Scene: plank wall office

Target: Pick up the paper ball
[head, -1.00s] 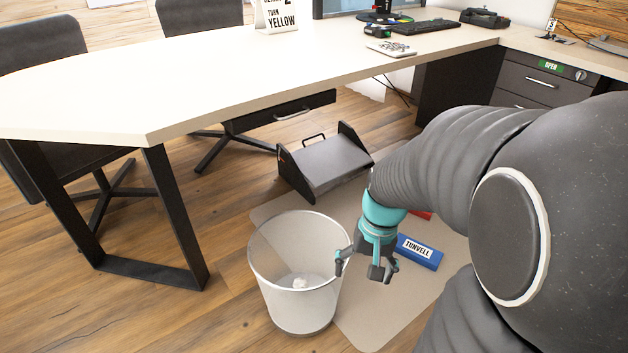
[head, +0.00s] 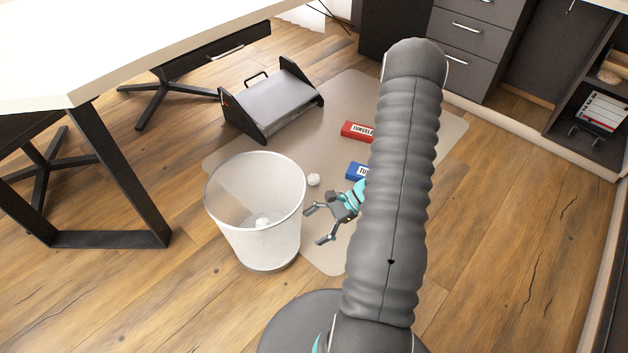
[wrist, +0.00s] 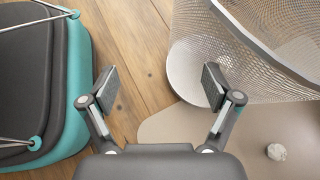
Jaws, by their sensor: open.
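A small white crumpled paper ball (head: 314,180) lies on the beige floor mat, just right of the mesh waste bin (head: 228,205). It also shows at the lower right of the wrist view (wrist: 276,152). A second white crumpled ball (head: 262,222) shows inside the bin, at its bottom. My gripper (head: 314,225) is open and empty, low beside the bin's right side and nearer to me than the ball on the mat. In the wrist view my gripper's fingers (wrist: 162,88) are spread over bare wood floor and the mat's edge, with the bin beyond the right finger.
A blue box (head: 356,171), partly hidden by my arm, and a red box (head: 356,131) lie on the mat (head: 405,110). A black footrest (head: 272,103) stands behind the bin. The desk (head: 150,35) and its leg frame are at left, drawers (head: 466,55) at back right.

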